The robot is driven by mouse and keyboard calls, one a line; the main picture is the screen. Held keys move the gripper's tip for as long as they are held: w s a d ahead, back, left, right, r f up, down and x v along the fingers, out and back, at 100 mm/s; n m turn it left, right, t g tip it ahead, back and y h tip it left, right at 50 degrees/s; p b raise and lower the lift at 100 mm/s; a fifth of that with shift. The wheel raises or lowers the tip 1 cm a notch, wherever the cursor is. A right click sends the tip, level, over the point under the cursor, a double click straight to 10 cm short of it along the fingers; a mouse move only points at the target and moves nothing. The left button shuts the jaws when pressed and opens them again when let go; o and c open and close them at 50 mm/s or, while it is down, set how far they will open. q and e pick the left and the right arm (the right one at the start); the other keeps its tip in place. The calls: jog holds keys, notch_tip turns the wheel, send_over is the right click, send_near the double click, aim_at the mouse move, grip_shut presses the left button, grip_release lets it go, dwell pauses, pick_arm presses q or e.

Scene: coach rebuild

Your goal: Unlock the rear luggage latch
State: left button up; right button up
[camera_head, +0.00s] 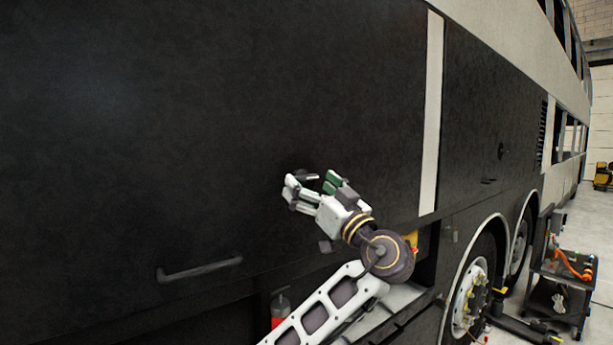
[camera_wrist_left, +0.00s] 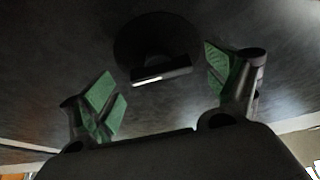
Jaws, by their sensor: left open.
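The rear luggage latch (camera_head: 306,176) is a small dark handle on the black side panel of the coach (camera_head: 230,120). In the left wrist view the latch (camera_wrist_left: 162,77) shows as a bar with a bright lower edge across a dark round recess. My left gripper (camera_head: 309,183) is open in front of the panel, close to the latch. In the wrist view its green-padded fingers (camera_wrist_left: 168,88) stand on either side of the bar, and I see no contact. The fingers partly hide the latch in the head view. My right gripper is not in view.
A long grab handle (camera_head: 200,270) sits low on the panel to the left. The rear wheel (camera_head: 470,299) and a tool cart (camera_head: 560,285) are at right.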

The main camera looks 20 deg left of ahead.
pick_arm(q)
jog(key=shift+x, duration=1)
jog(key=c, duration=1)
